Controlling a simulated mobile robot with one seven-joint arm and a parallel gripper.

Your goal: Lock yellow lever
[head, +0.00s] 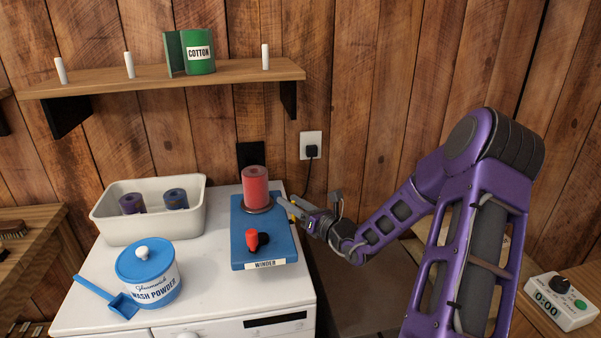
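The blue winder (266,247) stands on the white machine top, with a red spool (255,187) upright on its dark round plate. A lever with a red knob (252,239) sits on the front of the winder. A small yellow piece (292,218), perhaps the yellow lever, shows at the winder's right edge, beside my gripper's tips. My gripper (297,208) reaches in from the right, with its fingers at that edge. The fingers are small and overlap the yellow piece, so I cannot tell whether they are open, touching it or shut on it.
A cream bin (149,233) with dark spools stands at the back left. A blue-lidded wash powder tub (151,277) and blue scoop (123,305) are at the front left. A shelf (180,80) hangs above. A timer (561,301) lies far right.

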